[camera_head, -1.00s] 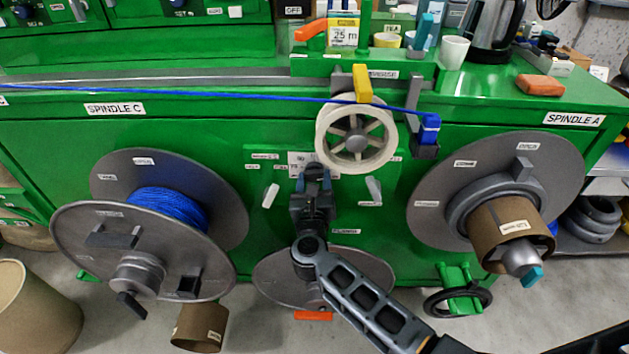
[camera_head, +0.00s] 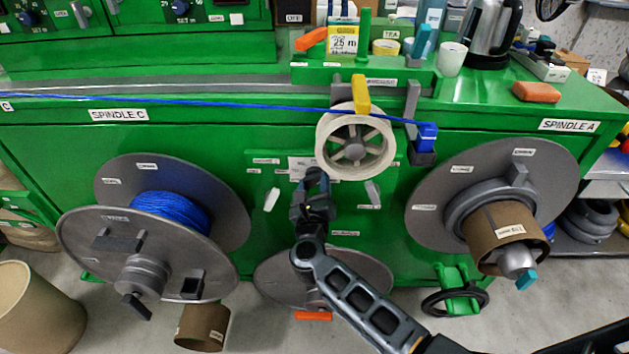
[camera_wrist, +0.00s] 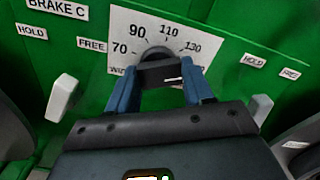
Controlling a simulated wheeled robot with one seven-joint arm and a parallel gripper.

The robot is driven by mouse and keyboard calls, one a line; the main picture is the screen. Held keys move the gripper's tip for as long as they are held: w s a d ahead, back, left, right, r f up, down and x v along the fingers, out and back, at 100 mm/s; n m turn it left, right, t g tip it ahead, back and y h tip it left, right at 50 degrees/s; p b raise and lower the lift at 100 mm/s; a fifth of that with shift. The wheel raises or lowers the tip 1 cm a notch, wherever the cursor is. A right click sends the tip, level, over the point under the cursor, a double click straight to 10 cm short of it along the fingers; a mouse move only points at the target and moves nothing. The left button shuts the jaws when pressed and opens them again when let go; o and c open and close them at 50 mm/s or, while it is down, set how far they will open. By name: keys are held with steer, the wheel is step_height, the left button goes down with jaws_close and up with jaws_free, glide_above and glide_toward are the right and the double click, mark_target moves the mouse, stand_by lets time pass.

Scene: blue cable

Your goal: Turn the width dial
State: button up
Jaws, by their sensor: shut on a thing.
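The width dial (camera_wrist: 160,70) is a dark knob on a white scale plate (camera_wrist: 122,32) with marks 70, 90, 110 and 130 in the wrist view. My gripper (camera_wrist: 158,88) has its two blue fingers on either side of the dial's grip bar and is shut on it. A small white line shows on the bar, toward the right. In the head view my gripper (camera_head: 314,180) is at the green panel below the white spoked wheel, and it hides the dial there. Part of the plate (camera_head: 300,166) shows behind it.
Two white levers flank the dial, the left one (camera_wrist: 62,97) by BRAKE C and the right one (camera_wrist: 261,108). The white wheel (camera_head: 355,141) and the taut blue cable (camera_head: 220,104) are above my gripper. Large reels stand left (camera_head: 90,236) and right (camera_head: 437,190).

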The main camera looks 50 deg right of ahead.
steer(key=n+p, duration=0.2)
steer(key=n, duration=0.1)
steer(key=shift+r+n, duration=0.15)
steer(key=shift+n, duration=0.25)
steer(key=n+p, duration=0.2)
steer(key=n, duration=0.1)
steer(key=shift+w+a+n+p, duration=0.1)
steer(key=shift+n+p, duration=0.2)
steer(key=shift+f+n+p, duration=0.15)
steer(key=shift+n+p, duration=0.5)
steer(key=shift+n, duration=0.65)
steer(key=shift+f+n+p, duration=0.1)
steer(key=shift+n+p, duration=0.5)
steer(key=shift+n, duration=0.7)
steer(key=shift+a, duration=0.1)
steer(key=o, duration=1)
steer(key=shift+o, duration=0.2)
steer(key=v, duration=0.7)
steer(key=shift+s+a, duration=0.25)
steer(key=shift+a, duration=0.05)
